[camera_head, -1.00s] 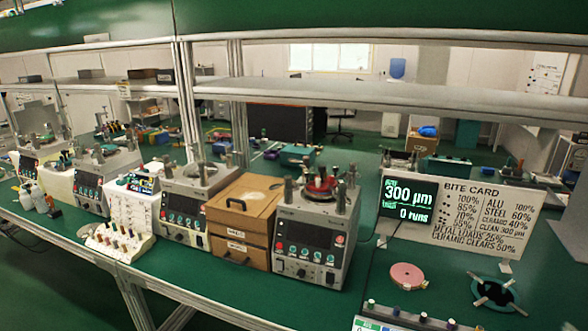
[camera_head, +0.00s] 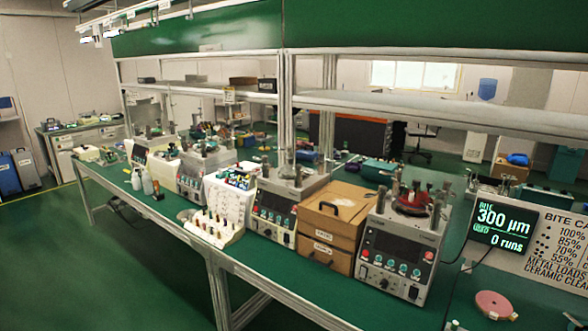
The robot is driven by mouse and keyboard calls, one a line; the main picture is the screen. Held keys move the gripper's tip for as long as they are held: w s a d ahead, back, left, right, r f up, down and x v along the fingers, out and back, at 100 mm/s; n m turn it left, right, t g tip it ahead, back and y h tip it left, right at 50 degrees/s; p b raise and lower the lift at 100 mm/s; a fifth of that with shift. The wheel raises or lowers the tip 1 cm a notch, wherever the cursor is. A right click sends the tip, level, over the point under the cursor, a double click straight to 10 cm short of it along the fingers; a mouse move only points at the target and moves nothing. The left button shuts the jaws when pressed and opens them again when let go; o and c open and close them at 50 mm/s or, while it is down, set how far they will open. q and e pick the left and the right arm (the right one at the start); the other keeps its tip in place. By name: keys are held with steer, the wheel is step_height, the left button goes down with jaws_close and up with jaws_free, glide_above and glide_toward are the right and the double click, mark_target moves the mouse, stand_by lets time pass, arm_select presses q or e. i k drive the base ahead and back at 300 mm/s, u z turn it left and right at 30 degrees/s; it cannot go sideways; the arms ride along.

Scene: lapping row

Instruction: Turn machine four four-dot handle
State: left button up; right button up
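A row of grey lapping machines stands on the long green bench. The nearest machine (camera_head: 403,243), at right, has a dark panel with knobs and a red disc on top among metal posts. A second machine (camera_head: 284,207) stands left of the wooden drawer box. A third machine (camera_head: 197,178) and a far machine (camera_head: 152,150) are farther left and partly hidden. Machine numbers and dot marks on handles are too small to read. Neither of my grippers is in view.
A wooden drawer box (camera_head: 334,222) and a white rack with several coloured knobs (camera_head: 222,205) stand between machines. A display (camera_head: 503,226) reads 300 µm and 0 runs. A pink disc (camera_head: 494,305) lies at right. The green floor (camera_head: 110,280) in front is clear.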

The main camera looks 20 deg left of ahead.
mark_target(398, 173)
steer(key=u, duration=1)
steer(key=i, duration=1.35)
steer(key=z, duration=2)
